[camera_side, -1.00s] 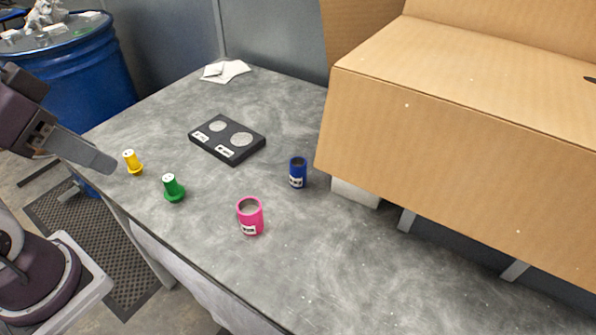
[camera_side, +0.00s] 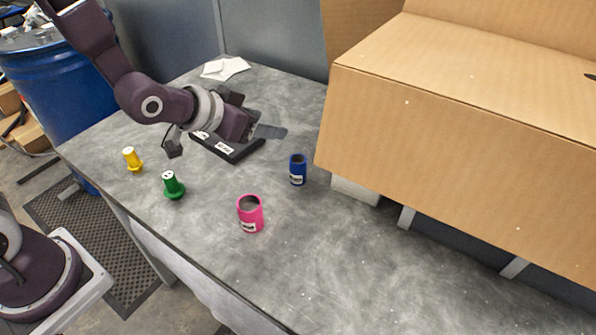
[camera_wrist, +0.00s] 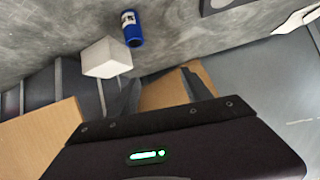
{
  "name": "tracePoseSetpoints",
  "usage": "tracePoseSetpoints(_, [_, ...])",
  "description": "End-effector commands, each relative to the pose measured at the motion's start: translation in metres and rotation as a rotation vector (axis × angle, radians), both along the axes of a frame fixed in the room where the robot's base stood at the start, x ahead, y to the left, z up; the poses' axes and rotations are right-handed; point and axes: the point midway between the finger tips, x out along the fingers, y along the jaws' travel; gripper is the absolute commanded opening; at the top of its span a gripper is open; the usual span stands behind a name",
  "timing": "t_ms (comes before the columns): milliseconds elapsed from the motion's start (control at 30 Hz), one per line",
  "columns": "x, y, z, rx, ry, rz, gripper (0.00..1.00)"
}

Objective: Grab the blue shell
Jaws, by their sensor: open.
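The blue shell (camera_side: 298,171) is a small hollow cylinder with a white label, upright on the grey table near the cardboard box. It also shows at the top of the wrist view (camera_wrist: 132,30). My gripper (camera_side: 272,132) is open and empty, above the table to the upper left of the blue shell and apart from it. A pink shell (camera_side: 250,215) stands nearer the front of the table. A green plug (camera_side: 173,187) and a yellow plug (camera_side: 132,160) stand to the left.
A large cardboard box (camera_side: 450,150) rises on the right, close to the blue shell, with a white block (camera_side: 355,191) below its corner. A black tray (camera_side: 240,151) lies partly hidden beneath my arm. White papers (camera_side: 224,69) lie at the back. The front right table is clear.

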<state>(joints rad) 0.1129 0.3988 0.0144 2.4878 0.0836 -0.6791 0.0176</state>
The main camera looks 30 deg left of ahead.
Motion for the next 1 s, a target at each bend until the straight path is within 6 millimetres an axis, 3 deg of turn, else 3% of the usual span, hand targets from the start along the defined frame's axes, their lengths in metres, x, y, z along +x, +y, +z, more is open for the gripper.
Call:
tracePoseSetpoints(33, [0.009, -0.01, -0.031, -0.011, -0.023, -0.026, 0.57])
tracePoseSetpoints(100, [0.017, -0.024, -0.06, -0.036, -0.089, -0.059, 0.57])
tracePoseSetpoints(233, [0.016, -0.039, -0.093, -0.077, -0.181, -0.094, 0.57])
tracePoseSetpoints(433, [0.018, -0.045, -0.104, -0.098, -0.229, -0.105, 0.57])
tracePoseSetpoints(800, [0.074, -0.053, -0.124, -0.099, -0.23, -0.105, 0.57])
tracePoseSetpoints(1000, [0.079, -0.055, -0.126, -0.098, -0.229, -0.104, 0.57])
